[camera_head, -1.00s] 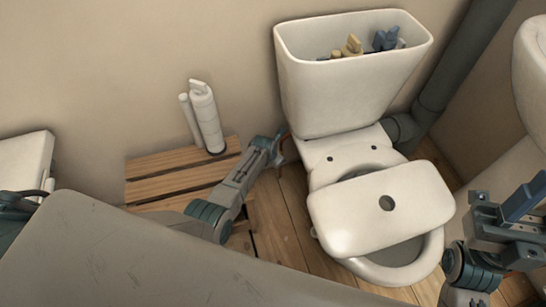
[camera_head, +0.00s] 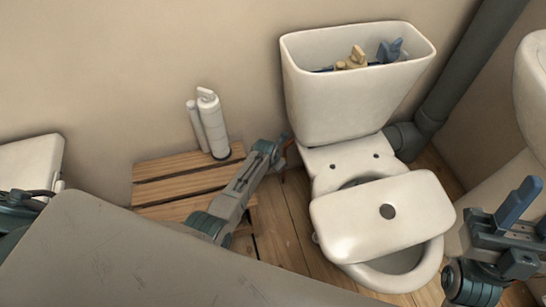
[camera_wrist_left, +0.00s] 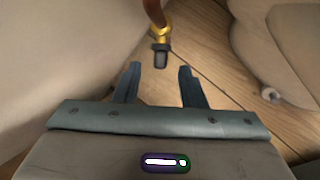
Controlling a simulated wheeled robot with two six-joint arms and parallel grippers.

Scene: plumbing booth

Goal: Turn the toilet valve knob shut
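The toilet valve shows in the left wrist view as a brass body with a dark grey knob (camera_wrist_left: 161,58) at its lower end, below a copper-brown pipe. My left gripper (camera_wrist_left: 160,75) is open, with a finger on either side of the knob's line. The knob sits just beyond the fingertips and looks apart from both. In the head view my left gripper (camera_head: 281,145) is low beside the toilet (camera_head: 345,100), near the wall, and hides most of the valve. My right gripper (camera_head: 528,205) is at the right edge, with its blue fingers apart and nothing between them.
A slatted wooden stand (camera_head: 160,190) holds a white bottle-like item (camera_head: 212,125) left of my left arm. The loose tank lid (camera_head: 350,215) lies across the bowl. A grey pipe (camera_head: 450,90) runs right of the tank. A grey panel (camera_head: 120,260) fills the lower left.

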